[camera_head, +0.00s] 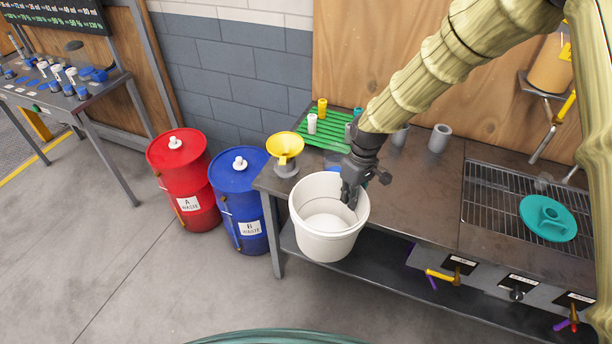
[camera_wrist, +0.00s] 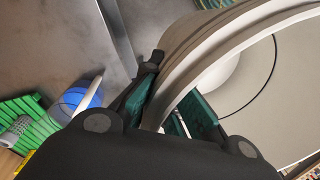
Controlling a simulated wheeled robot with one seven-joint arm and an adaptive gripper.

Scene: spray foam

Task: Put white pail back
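The white pail (camera_head: 325,240) is upright in the head view, in front of the workbench's front edge and above the lower shelf. It looks empty inside. My gripper (camera_head: 350,194) is at the pail's far right rim. In the wrist view my gripper (camera_wrist: 172,112) has one green-padded finger outside the pail's wall (camera_wrist: 205,50) and one inside, with the rim between them. The fingers appear closed on the rim. The pail's underside contact is hidden.
The workbench (camera_head: 420,190) holds a green rack (camera_head: 325,132), grey cups (camera_head: 439,138) and a yellow funnel (camera_head: 285,146). Red (camera_head: 185,180) and blue (camera_head: 240,200) waste drums stand left. A teal lid-like disc (camera_head: 548,218) lies on the grate at right. Floor at front left is clear.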

